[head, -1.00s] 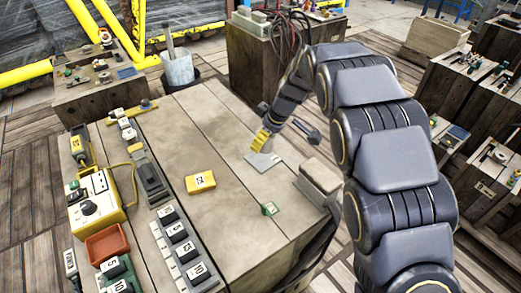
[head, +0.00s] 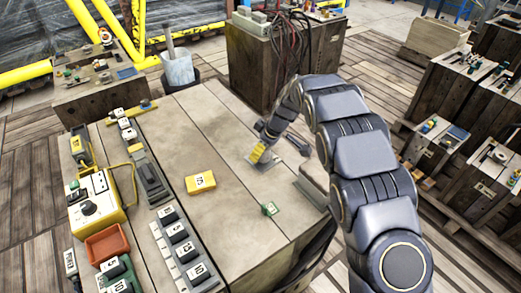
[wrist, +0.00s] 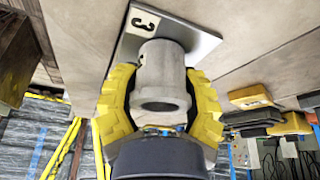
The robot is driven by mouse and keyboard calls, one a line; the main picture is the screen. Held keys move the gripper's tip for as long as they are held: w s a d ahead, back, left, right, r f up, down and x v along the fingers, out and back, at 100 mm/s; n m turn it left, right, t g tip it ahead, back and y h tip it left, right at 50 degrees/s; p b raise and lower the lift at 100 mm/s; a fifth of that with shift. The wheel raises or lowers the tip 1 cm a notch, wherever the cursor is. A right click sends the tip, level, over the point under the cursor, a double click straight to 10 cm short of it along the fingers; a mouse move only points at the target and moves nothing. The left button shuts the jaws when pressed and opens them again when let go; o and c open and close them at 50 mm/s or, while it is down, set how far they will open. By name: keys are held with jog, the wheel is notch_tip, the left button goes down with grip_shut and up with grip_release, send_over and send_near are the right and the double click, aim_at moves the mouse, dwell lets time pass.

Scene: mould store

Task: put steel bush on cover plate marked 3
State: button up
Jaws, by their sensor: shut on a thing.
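The steel bush (wrist: 163,72) is a grey flanged cylinder between the two yellow fingers of my gripper (wrist: 162,98) in the wrist view. My gripper is shut on it. The cover plate marked 3 (wrist: 196,40) is a flat grey plate at the bush's far end, with its number label beside the bush. I cannot tell whether bush and plate touch. In the head view my gripper (head: 258,154) is right over the cover plate (head: 267,167) and partly hides it; the bush is hidden there.
A yellow numbered block (head: 200,183) and a small green tag (head: 269,209) lie on the bench (head: 225,225). A beige block (head: 316,187) is partly behind my arm. Numbered grey blocks (head: 178,233) and a yellow box (head: 96,208) stand at left.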

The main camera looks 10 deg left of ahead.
jog(key=o, duration=1.2)
jog(key=v, duration=1.2)
jog(key=shift+r, duration=0.15)
jog(key=s+d+r+m+g+h, duration=0.1)
jog(key=s+d+r+m, duration=0.3)
jog(key=s, duration=0.5)
jog(key=s+d+r+m+g+h, duration=0.1)
jog(key=s+d+r+m, duration=0.15)
jog(key=s+d, duration=0.5)
jog(key=s+d+m, duration=0.1)
jog(key=s+m, duration=0.1)
jog(key=s, duration=0.5)
jog(key=s+d+f+m+g+h, duration=0.1)
jog(key=s+d+m, duration=0.1)
jog(key=s, duration=0.5)
jog(key=s+d+m+h, duration=0.1)
jog(key=s+m, duration=0.2)
jog(key=s, duration=0.5)
jog(key=shift+d+f, duration=0.15)
jog(key=shift+d, duration=0.1)
